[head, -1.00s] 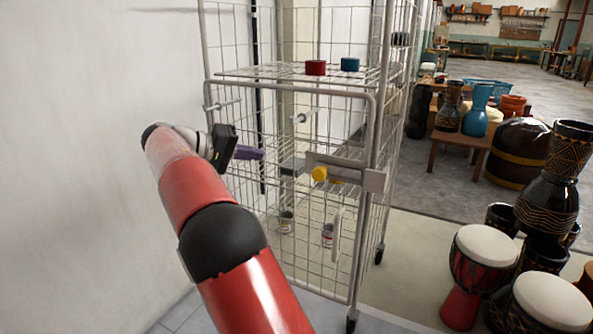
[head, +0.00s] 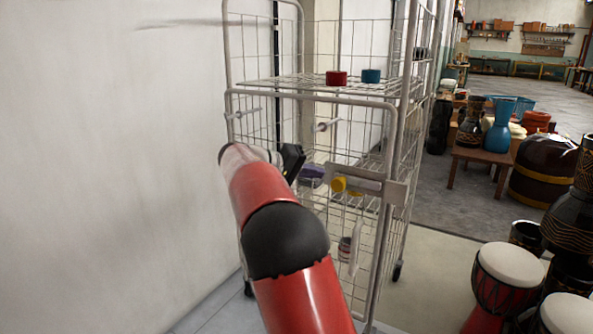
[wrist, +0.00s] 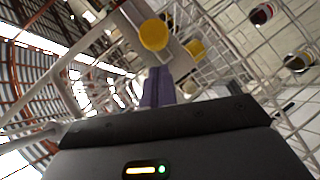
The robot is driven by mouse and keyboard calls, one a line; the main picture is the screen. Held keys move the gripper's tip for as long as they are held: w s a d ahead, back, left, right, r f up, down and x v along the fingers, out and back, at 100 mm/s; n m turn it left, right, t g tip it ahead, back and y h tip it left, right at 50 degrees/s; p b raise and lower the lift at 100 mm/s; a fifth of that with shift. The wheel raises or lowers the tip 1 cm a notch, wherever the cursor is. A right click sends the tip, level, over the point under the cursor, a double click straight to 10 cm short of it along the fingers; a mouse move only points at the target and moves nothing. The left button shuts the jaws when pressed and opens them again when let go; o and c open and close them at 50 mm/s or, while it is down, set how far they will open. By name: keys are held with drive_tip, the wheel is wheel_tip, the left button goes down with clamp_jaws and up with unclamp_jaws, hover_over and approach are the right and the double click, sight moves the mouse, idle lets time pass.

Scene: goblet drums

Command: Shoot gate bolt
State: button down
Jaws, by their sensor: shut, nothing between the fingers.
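The gate (head: 290,96) is the wire front of a tall grey roll cage. A pale latch plate (head: 395,192) sits at its right edge, with a round yellow bolt knob (head: 339,184) on the left part. In the wrist view the yellow knob (wrist: 153,34) is just beyond the fingertips, with a second yellow part (wrist: 195,48) beside it. My gripper (head: 318,173) has purple fingers, shut and empty, just left of the knob and slightly above it. The fingers also show in the wrist view (wrist: 159,78). I cannot tell whether they touch the knob. My wrist hides part of the gate.
A red tin (head: 336,78) and a blue tin (head: 371,76) stand on the cage's upper shelf. A plain wall (head: 110,150) is close on the left. Goblet drums (head: 508,268) and a low wooden table (head: 482,158) stand to the right, with bare floor between.

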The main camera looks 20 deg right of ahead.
sight(341, 181)
drive_tip(key=shift+s+d+f, duration=0.5)
drive_tip(key=shift+s+d, duration=0.15)
drive_tip(key=s+d+b, duration=0.1)
drive_tip(key=s+b, duration=0.1)
drive_tip(key=s+d+b, duration=0.1)
drive_tip(key=s+d, duration=0.1)
drive_tip(key=shift+f+b, duration=0.15)
drive_tip(key=shift+b, duration=0.2)
drive_tip(key=shift+s+d, duration=0.2)
drive_tip(key=shift+d, duration=0.05)
drive_tip(key=shift+r, duration=0.25)
